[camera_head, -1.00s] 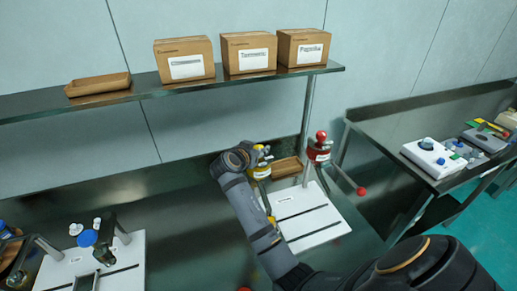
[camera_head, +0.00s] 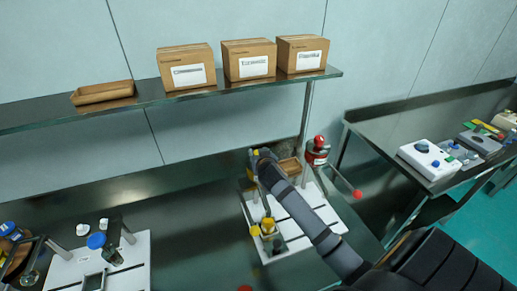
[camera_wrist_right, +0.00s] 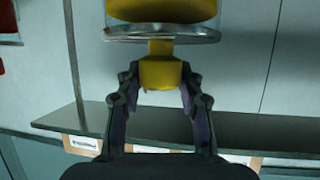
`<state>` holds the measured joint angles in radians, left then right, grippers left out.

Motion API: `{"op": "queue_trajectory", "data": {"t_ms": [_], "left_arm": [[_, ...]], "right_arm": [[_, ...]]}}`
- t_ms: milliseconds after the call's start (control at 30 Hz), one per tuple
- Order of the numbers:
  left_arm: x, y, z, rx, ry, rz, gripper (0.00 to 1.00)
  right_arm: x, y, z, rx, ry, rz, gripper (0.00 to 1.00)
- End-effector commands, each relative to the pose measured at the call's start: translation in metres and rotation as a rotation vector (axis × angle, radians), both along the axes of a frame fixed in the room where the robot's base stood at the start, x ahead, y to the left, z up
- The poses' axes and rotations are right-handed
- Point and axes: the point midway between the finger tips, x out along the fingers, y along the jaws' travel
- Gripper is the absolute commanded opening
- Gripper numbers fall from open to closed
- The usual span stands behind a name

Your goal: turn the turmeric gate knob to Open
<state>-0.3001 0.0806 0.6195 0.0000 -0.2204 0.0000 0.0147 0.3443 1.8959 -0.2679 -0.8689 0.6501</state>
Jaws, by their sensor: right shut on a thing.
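The yellow turmeric gate knob (camera_wrist_right: 160,73) shows in the right wrist view, between the fingers of my right gripper (camera_wrist_right: 160,90). The gripper is shut on it. A clear rim and a wider yellow part (camera_wrist_right: 160,10) sit just above the knob in that view. In the head view my right gripper (camera_head: 262,156) is at the yellow dispenser on the white stand (camera_head: 305,238), and my arm hides most of the dispenser. No Open mark on the knob can be read. My left gripper is not in view.
A red dispenser (camera_head: 318,150) stands close to the right. A yellow-capped piece (camera_head: 268,226) sits low on the stand. A shelf (camera_head: 150,108) with several cartons and a tray (camera_head: 102,92) runs behind. A blue-capped station (camera_head: 97,241) is at lower left. The right bench (camera_head: 405,118) holds devices.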

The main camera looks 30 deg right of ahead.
Motion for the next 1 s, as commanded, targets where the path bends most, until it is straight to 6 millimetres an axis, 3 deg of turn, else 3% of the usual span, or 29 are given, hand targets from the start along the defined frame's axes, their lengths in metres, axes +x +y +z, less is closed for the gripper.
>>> {"op": "queue_trajectory", "data": {"t_ms": [33,167,367,800,1000], "left_arm": [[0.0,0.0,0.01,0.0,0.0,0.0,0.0],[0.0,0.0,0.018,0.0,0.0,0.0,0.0],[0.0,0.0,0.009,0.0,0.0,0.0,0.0],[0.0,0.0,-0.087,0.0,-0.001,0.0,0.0],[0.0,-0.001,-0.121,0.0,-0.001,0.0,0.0]], "right_arm": [[-0.001,-0.003,0.004,-0.007,0.005,0.043,0.06],[-0.001,-0.003,0.003,-0.008,0.006,0.166,0.06],[0.0,-0.003,-0.004,-0.01,0.003,0.356,0.06],[0.001,-0.003,-0.012,-0.012,0.001,0.708,0.06],[0.001,-0.002,-0.009,-0.005,-0.001,0.825,0.06]]}}
